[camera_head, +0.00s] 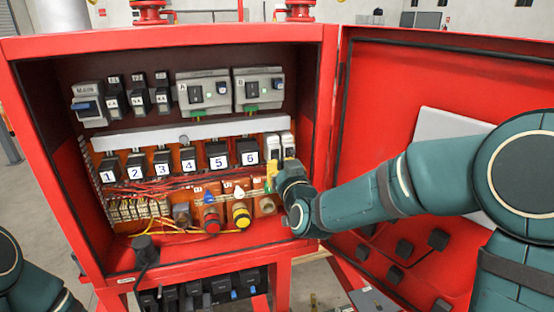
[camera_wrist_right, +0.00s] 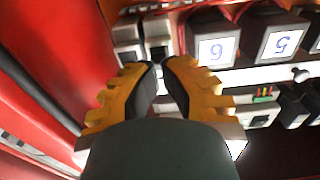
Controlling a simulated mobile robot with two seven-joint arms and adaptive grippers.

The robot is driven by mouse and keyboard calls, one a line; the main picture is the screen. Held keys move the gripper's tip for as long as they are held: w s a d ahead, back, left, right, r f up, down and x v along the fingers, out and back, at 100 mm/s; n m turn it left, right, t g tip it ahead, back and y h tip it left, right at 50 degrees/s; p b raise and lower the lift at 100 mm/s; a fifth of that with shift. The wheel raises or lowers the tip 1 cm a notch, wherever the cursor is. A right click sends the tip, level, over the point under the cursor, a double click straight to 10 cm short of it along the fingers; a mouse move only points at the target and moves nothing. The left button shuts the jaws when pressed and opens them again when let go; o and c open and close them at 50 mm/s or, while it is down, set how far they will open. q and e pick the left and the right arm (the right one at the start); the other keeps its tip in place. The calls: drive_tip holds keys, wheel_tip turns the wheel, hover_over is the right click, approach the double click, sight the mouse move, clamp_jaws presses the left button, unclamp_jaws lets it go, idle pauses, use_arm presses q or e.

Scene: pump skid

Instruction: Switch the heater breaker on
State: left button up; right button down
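The open red cabinet (camera_head: 180,40) holds the breakers. A MAIN switch (camera_head: 88,104) with a blue handle is at its upper left, with several small dark breakers (camera_head: 138,100) beside it. Two narrow white devices (camera_head: 280,147) stand right of block 6; they also show in the right wrist view (camera_wrist_right: 157,28). No heater label is readable. My right gripper (camera_head: 272,180) is at the cabinet's lower right, just below these devices. In the wrist view its yellow fingers (camera_wrist_right: 160,65) point at them, with a narrow gap and nothing visibly held. My left gripper is out of view.
Blocks numbered 1 to 6 (camera_head: 218,158) sit left of my right gripper. Red (camera_head: 212,220) and yellow (camera_head: 241,216) knobs and wiring lie lower. Modules A and B (camera_head: 203,92) are above. The open red door (camera_head: 390,90) stands close at right, behind my right arm.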

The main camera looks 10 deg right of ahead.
drive_tip(key=shift+r, duration=0.45)
drive_tip(key=s+b, duration=0.2)
drive_tip(key=s, duration=0.5)
drive_tip(key=shift+d+f, duration=0.15)
drive_tip(key=shift+f, duration=0.2)
idle(0.3)
idle(0.4)
